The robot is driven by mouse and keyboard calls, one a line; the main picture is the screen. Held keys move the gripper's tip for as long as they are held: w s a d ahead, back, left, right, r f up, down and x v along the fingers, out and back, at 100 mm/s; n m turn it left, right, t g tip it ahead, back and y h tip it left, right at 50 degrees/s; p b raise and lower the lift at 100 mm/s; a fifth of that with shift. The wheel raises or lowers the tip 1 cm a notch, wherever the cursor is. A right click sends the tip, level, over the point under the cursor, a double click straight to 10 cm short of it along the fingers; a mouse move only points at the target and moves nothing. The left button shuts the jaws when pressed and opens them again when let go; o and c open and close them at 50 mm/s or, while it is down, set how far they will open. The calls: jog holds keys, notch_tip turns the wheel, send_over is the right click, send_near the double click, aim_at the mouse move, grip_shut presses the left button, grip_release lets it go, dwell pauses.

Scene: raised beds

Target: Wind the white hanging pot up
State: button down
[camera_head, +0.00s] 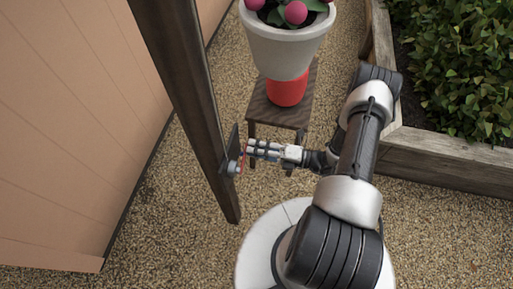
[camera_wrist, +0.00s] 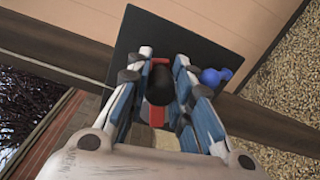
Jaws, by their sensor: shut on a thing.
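The white hanging pot (camera_head: 283,52) with pink flowers is at the top of the head view, in front of or over a red pot (camera_head: 286,92). Whether they touch is unclear. A dark winch plate (camera_head: 230,143) is fixed to a wooden post; it also shows in the wrist view (camera_wrist: 190,32). My gripper (camera_head: 247,154) is at this plate. In the wrist view, its fingers (camera_wrist: 160,88) are shut around the dark crank grip (camera_wrist: 161,82), with a red part beside it. A blue knob (camera_wrist: 213,76) sits just right of the fingers. The crank is partly hidden by the fingers.
The wooden post (camera_head: 188,85) stands beside a peach panelled wall (camera_head: 70,120). A small wooden stool (camera_head: 272,115) stands under the pots. A raised bed with a wooden edge (camera_head: 440,155) and leafy plants is at the right.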

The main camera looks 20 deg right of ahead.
jog(key=shift+w+d+f, duration=0.1)
jog(key=shift+f, duration=0.05)
jog(key=c, duration=1.4)
grip_release()
jog(key=shift+o, duration=0.2)
